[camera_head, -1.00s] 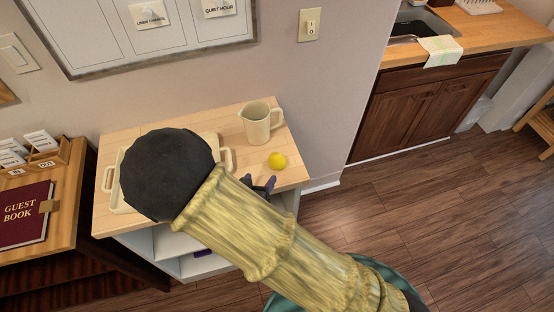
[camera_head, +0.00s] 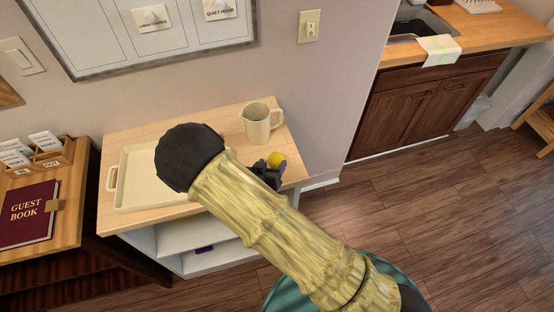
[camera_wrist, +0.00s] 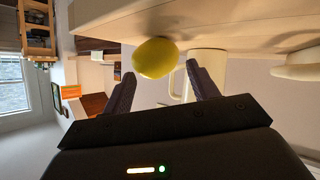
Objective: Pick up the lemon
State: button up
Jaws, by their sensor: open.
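The yellow lemon (camera_head: 276,160) lies on the wooden top of the small shelf unit (camera_head: 122,230), near its right front edge. It also shows in the wrist view (camera_wrist: 155,58), ahead of the fingers and a little left of the middle between them. My gripper (camera_head: 268,172) is at the lemon's near side, low by the top's front edge. In the wrist view its two dark fingers (camera_wrist: 160,88) stand apart with nothing held between them. The lemon's lower near part is hidden by the gripper in the head view.
A cream pitcher (camera_head: 258,124) stands just behind the lemon, close to the wall. A cream tray (camera_head: 128,182) lies to the left, partly behind my arm. A desk with a guest book (camera_head: 27,214) is farther left. Open floor (camera_head: 430,215) lies to the right.

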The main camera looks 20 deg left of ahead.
aim_at(273, 163)
jog(key=p+x, duration=0.2)
jog(key=x, duration=0.2)
jog(key=shift+w+d+f, duration=0.1)
jog(key=shift+w+f, duration=0.15)
jog(key=shift+w, duration=0.05)
jog(key=c, duration=0.6)
jog(key=shift+c, duration=0.2)
notch_tip(273, 163, up, 10)
jog(key=shift+b, duration=1.2)
